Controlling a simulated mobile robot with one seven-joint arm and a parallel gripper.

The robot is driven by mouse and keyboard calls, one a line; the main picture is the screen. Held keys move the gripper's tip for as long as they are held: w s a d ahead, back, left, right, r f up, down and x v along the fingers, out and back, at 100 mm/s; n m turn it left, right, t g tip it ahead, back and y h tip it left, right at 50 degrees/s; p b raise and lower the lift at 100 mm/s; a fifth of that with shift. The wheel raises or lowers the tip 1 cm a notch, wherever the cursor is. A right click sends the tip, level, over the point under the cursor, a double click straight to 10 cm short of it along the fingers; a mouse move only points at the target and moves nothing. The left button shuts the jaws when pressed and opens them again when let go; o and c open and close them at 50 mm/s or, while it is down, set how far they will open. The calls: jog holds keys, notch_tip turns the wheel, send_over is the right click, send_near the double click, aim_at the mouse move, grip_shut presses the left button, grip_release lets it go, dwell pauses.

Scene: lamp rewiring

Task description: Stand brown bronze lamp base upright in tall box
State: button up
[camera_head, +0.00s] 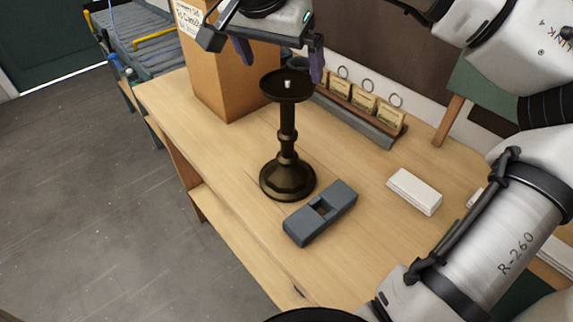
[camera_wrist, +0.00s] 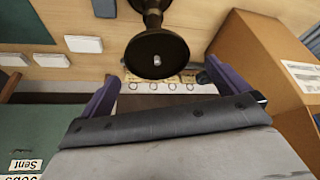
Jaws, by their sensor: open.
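The brown bronze lamp base (camera_head: 288,140) stands upright on the wooden table, with a wide dish top, a turned stem and a faceted foot. In the wrist view its dish (camera_wrist: 157,52) shows just beyond the fingertips, with a small white piece at its centre. My gripper (camera_head: 279,62) is open and empty above and slightly behind the lamp base, its two purple fingers apart; they also show in the wrist view (camera_wrist: 160,82). The tall box (camera_head: 232,85) is brown cardboard and stands left of the lamp base. My gripper hides part of its top, and its inside is not visible.
A dark grey block with a notch (camera_head: 300,228) lies on the table (camera_head: 240,215) in front of the lamp base. A white block (camera_head: 414,191) lies to the right. A rack with tagged rings (camera_head: 362,105) stands along the back. The table's front left is clear.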

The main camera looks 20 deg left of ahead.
aim_at(287, 81)
jog(key=p+x, duration=0.1)
jog(key=x, duration=0.6)
jog(key=shift+d+f+p, duration=0.15)
jog(key=shift+f+p, duration=0.2)
jog(key=shift+p, duration=0.05)
jog(key=shift+w+r, duration=0.1)
jog(key=c, duration=1.9)
